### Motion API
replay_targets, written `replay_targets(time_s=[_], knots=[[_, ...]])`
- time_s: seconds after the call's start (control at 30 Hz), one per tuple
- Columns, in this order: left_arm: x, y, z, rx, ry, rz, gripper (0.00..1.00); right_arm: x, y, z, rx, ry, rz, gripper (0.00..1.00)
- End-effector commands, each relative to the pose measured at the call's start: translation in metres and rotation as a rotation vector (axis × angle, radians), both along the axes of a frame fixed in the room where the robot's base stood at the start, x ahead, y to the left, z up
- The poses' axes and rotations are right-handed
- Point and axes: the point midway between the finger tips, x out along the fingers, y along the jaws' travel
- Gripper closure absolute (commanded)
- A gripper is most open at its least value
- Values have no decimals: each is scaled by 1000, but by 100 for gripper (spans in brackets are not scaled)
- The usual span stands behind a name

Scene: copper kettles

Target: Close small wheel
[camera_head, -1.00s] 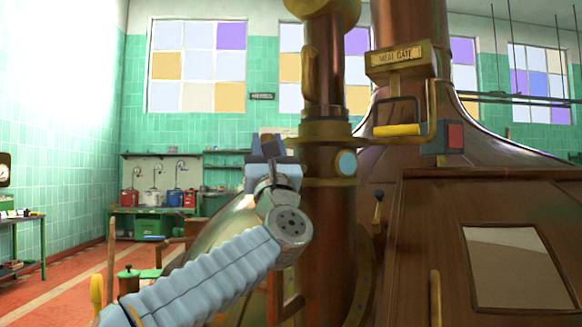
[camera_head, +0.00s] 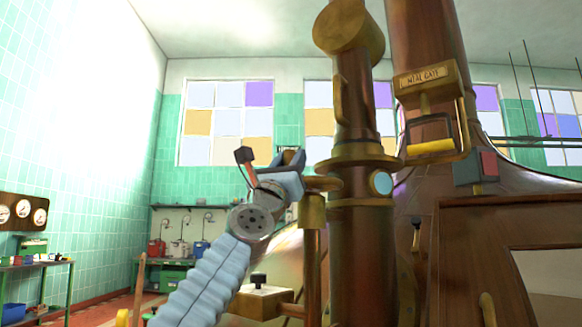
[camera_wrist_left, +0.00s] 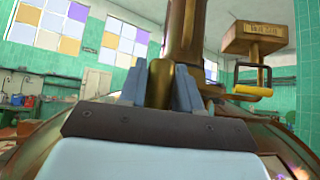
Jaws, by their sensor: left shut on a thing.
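My left gripper (camera_head: 290,163) is raised beside the large upright copper pipe (camera_head: 352,110), left of its brass flange. In the left wrist view its two blue-grey fingers are shut around a rounded brass piece (camera_wrist_left: 160,82). The fingers hide part of this piece, and I cannot tell whether it is the small wheel. No full wheel rim shows clearly. In the head view a brass fitting (camera_head: 313,212) hangs just right of the gripper. My right gripper is not in view.
A plate lettered "MEAL GATE" (camera_head: 425,78) has a yellow-gripped handle (camera_head: 431,147) below it, right of the pipe. A black-knobbed box (camera_head: 258,300) is below my gripper. The big copper kettle fills the right. A green workbench (camera_head: 175,275) stands far back.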

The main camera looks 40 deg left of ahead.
Motion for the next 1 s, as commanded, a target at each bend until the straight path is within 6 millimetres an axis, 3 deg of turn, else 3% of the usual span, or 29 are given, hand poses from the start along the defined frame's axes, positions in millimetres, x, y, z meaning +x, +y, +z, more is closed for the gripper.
replay_targets(time_s=[1.0], knots=[[4,15,2,1,-4,-279,100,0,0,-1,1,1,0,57]])
